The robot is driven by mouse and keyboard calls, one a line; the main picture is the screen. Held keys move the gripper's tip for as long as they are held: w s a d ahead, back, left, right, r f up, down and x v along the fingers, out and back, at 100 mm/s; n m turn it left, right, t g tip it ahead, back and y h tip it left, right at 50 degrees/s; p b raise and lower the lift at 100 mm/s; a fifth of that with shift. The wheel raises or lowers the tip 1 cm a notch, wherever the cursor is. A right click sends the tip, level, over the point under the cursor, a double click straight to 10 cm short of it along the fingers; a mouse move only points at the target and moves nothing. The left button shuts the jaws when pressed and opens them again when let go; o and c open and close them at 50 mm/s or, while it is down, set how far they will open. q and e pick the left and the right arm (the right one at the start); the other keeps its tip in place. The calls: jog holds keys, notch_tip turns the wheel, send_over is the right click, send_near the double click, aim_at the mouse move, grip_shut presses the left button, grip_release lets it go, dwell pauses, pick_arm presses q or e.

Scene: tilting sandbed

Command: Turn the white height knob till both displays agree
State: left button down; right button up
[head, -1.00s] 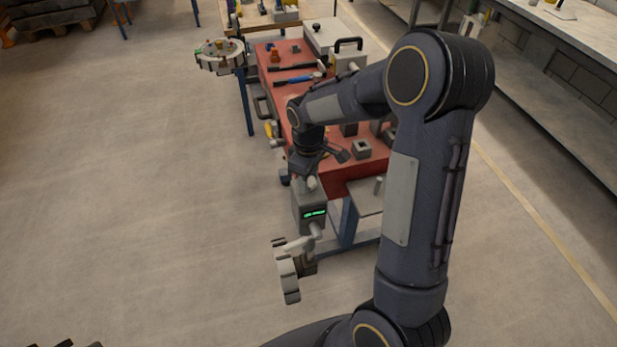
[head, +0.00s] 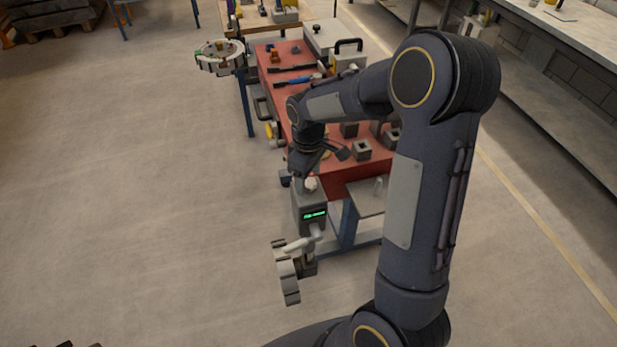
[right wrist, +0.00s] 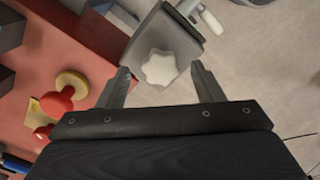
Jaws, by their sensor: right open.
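The white height knob (head: 310,184) sits on top of a grey box (head: 309,200) with a lit green display (head: 314,215), whose digits are too small to read. In the right wrist view the lobed knob (right wrist: 159,68) lies between the fingertips, with a gap on each side. My right gripper (head: 320,161) is open and empty, just above the knob; its two fingers also show in the right wrist view (right wrist: 160,78). I cannot make out a second display. My left gripper is not in view.
A red-topped bench (head: 352,180) with tools and small blocks stands behind the box. A round tray-like part (head: 221,64) is at the bench's far left.

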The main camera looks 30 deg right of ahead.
aim_at(309, 182)
notch_tip(309, 182, up, 7)
jog(key=shift+f, duration=0.1)
dwell(0.6)
